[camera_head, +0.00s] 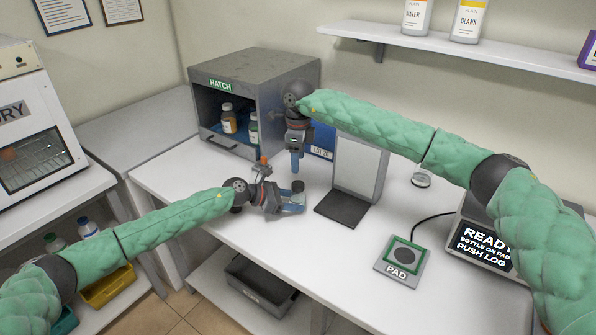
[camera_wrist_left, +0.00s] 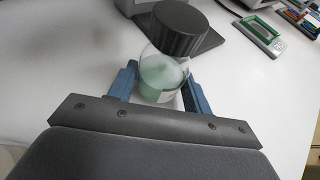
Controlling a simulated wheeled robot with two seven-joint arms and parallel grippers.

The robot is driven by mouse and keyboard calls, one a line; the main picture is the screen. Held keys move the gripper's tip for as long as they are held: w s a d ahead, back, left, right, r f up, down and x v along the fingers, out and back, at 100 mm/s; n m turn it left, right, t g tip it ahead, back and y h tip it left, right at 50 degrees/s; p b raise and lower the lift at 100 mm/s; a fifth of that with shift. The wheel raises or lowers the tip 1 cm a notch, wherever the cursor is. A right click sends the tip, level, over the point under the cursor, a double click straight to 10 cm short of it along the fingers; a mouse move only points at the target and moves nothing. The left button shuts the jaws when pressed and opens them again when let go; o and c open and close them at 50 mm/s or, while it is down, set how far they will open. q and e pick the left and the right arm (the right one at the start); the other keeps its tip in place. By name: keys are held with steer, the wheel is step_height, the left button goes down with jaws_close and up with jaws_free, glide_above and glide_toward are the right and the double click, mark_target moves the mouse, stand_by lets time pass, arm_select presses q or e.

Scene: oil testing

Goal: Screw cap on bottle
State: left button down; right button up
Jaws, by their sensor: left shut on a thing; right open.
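A small clear bottle with green contents (camera_wrist_left: 160,76) stands between the blue fingers of my left gripper (camera_wrist_left: 158,88). A dark grey ribbed cap (camera_wrist_left: 180,28) sits on top of the bottle; I cannot tell how tightly. In the head view my left gripper (camera_head: 292,203) is low over the white table, and the dark cap (camera_head: 298,186) shows between its fingers. My left gripper is shut on the bottle. My right gripper (camera_head: 295,162) points down above and just behind the cap, apart from it, open and empty.
A grey hatch box (camera_head: 255,75) with two bottles inside stands behind on the left. A grey stand with a dark base plate (camera_head: 342,209) is just right of the bottle. A pad (camera_head: 403,255) and display unit (camera_head: 485,240) are at the right. The table's front is clear.

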steer(key=shift+r, duration=1.45)
arm_select(q)
steer(key=c, duration=0.6)
jaws_free()
steer(key=shift+o, duration=0.2)
steer(key=shift+a+b, duration=0.3)
steer(key=shift+a, duration=0.15)
steer(key=b+v, duration=0.2)
steer(key=v, duration=0.3)
steer(key=shift+s+a+r+b, duration=0.1)
steer(key=shift+a+r+b, duration=0.05)
steer(key=shift+a+b, duration=0.2)
arm_select(e)
step_height(320, 180, down, 3)
steer(key=shift+f, duration=0.1)
arm_select(q)
steer(key=shift+s+a+r, duration=0.15)
steer(key=shift+a+r, duration=0.25)
steer(key=shift+a, duration=0.05)
arm_select(e)
steer(key=shift+f, duration=0.1)
